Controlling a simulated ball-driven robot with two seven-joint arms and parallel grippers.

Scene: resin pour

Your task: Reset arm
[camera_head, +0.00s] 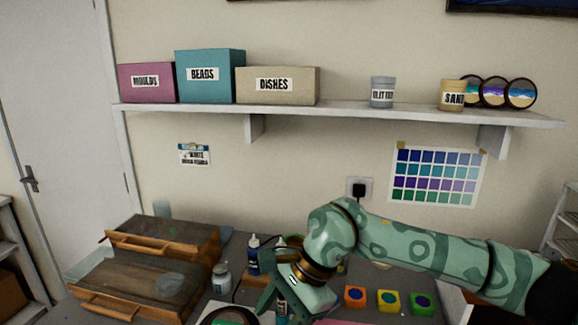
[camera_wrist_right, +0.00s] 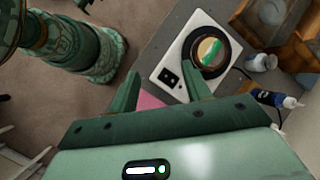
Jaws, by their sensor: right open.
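My right arm (camera_head: 430,255) reaches in from the right of the head view, and its green gripper (camera_head: 279,304) hangs over the worktable. In the wrist view the two fingers of the right gripper (camera_wrist_right: 163,84) stand wide apart with nothing between them. Beyond the fingertips lies a white device (camera_wrist_right: 172,66) with two dark controls. On it is a round, dark-rimmed dish (camera_wrist_right: 208,53) with cream and green contents. The dish also shows partly at the bottom of the head view (camera_head: 227,318). My left gripper is not in view.
Two wooden boxes (camera_head: 122,285) stand at the left of the table. Bottles (camera_head: 222,279) stand between them and my gripper. Small coloured blocks (camera_head: 388,300) sit below my right arm. A wall shelf (camera_head: 350,111) holds labelled boxes, jars and round dishes.

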